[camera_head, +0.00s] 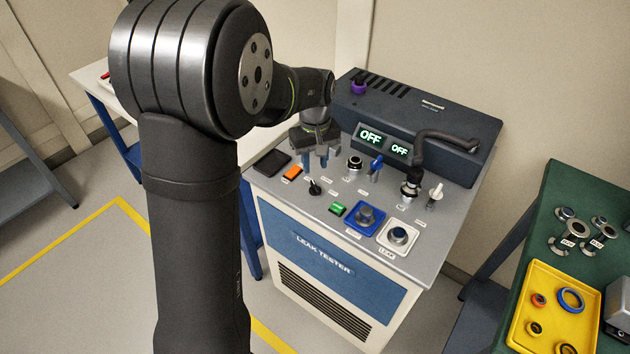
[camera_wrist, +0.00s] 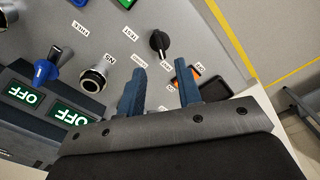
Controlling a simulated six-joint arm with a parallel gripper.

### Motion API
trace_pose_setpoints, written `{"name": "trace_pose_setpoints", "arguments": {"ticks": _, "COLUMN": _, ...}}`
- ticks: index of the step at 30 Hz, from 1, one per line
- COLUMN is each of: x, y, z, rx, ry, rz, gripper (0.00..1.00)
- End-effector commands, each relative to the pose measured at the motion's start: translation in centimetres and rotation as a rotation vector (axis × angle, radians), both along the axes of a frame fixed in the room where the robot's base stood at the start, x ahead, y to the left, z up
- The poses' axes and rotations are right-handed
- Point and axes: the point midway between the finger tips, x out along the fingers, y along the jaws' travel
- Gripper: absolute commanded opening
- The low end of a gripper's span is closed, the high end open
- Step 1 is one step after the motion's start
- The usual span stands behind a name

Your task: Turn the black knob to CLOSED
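The black knob (camera_head: 314,188) sits on the grey top of the leak tester, near its front left. In the wrist view the black knob (camera_wrist: 159,41) shows a round body with a narrow pointer end towards the lower edge of the picture. Small white labels lie around it, too small to read surely. My gripper (camera_head: 319,163) is above the panel, behind the knob in the head view. In the wrist view my gripper (camera_wrist: 160,74) has its two blue fingers apart with nothing between them. The knob is beyond the fingertips, not touched.
An orange switch (camera_head: 292,173) and a dark square tray (camera_head: 271,162) are left of the knob. A green button (camera_head: 337,209), a round metal fitting (camera_head: 355,164) and a blue lever (camera_head: 376,165) are to its right. Two displays (camera_head: 371,136) read OFF.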

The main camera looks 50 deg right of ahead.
Motion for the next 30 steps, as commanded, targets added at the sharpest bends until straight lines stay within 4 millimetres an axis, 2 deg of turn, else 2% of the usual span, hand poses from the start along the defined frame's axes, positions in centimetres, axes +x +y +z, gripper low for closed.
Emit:
{"name": "trace_pose_setpoints", "arguments": {"ticks": 3, "x": 0.0, "y": 0.1, "z": -2.7, "rx": 0.005, "ry": 0.002, "rz": 0.000, "gripper": 0.32}}
{"name": "trace_pose_setpoints", "arguments": {"ticks": 10, "x": 0.0, "y": 0.0, "z": -6.2, "rx": 0.001, "ry": 0.000, "rz": -0.001, "gripper": 0.32}}
{"name": "trace_pose_setpoints", "arguments": {"ticks": 15, "x": 0.0, "y": 0.0, "z": -7.3, "rx": 0.000, "ry": -0.001, "rz": -0.001, "gripper": 0.32}}
{"name": "trace_pose_setpoints", "arguments": {"ticks": 23, "x": 0.0, "y": 0.0, "z": -7.4, "rx": -0.002, "ry": -0.001, "rz": -0.001, "gripper": 0.32}}
{"name": "trace_pose_setpoints", "arguments": {"ticks": 24, "x": 0.0, "y": 0.0, "z": -7.4, "rx": -0.002, "ry": -0.001, "rz": -0.001, "gripper": 0.30}}
{"name": "trace_pose_setpoints", "arguments": {"ticks": 28, "x": 0.0, "y": 0.0, "z": -7.4, "rx": -0.002, "ry": -0.001, "rz": -0.001, "gripper": 0.04}}
{"name": "trace_pose_setpoints", "arguments": {"ticks": 29, "x": 0.0, "y": 0.0, "z": -7.4, "rx": -0.002, "ry": -0.001, "rz": -0.001, "gripper": 0.00}}
{"name": "trace_pose_setpoints", "arguments": {"ticks": 30, "x": 0.0, "y": 0.0, "z": -7.4, "rx": -0.002, "ry": -0.001, "rz": -0.001, "gripper": 0.00}}
